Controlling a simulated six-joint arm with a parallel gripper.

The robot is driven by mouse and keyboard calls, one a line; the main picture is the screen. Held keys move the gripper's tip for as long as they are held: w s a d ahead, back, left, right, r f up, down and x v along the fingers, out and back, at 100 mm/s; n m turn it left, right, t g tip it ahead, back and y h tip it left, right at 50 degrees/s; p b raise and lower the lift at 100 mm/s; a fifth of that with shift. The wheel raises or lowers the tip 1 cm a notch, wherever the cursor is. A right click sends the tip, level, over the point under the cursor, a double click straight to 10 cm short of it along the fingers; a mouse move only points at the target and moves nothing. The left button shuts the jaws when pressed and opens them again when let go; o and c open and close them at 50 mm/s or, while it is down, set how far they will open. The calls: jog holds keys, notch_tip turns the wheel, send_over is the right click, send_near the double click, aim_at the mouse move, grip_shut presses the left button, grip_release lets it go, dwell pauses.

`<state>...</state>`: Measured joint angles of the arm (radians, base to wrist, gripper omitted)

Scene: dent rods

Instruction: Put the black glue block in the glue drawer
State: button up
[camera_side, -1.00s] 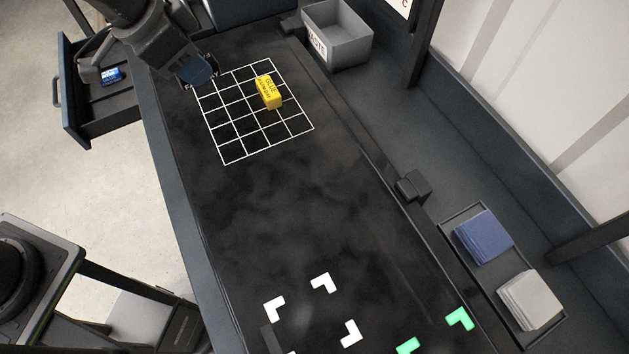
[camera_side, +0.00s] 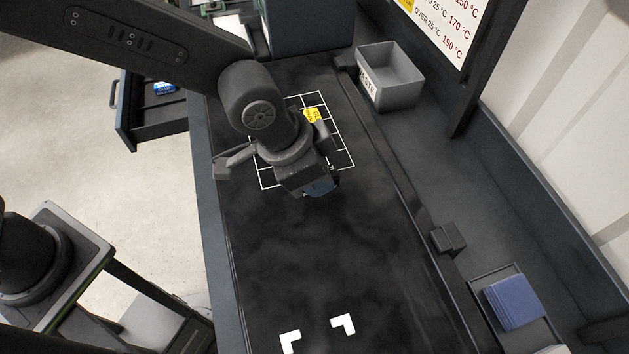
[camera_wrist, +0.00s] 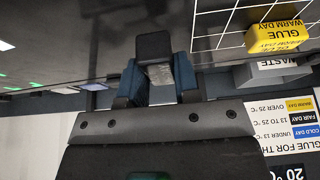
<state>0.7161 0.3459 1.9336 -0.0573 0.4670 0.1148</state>
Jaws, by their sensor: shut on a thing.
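My gripper (camera_wrist: 158,92) is shut on a black block (camera_wrist: 153,46) in the wrist view, with a blue finger on each side of it. A paler grey face of the block shows between the fingers. In the side view my gripper (camera_side: 322,188) is over the dark bench near the front edge of the white grid, and the black block is hidden or too dark to make out. The open drawer (camera_side: 150,126) sticks out at the upper left, beyond the bench edge. A blue block (camera_side: 164,88) lies in it.
A yellow glue block (camera_side: 312,116), marked warm day in the wrist view (camera_wrist: 277,36), sits on the white grid (camera_side: 343,150). A grey waste bin (camera_side: 392,90) stands behind right. A tray with blue cloths (camera_side: 515,302) is at lower right. The front bench is mostly clear.

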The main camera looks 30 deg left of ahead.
jog(key=shift+f, duration=1.6)
jog(key=shift+f, duration=0.1)
jog(key=o, duration=0.9)
jog(key=v, duration=1.2)
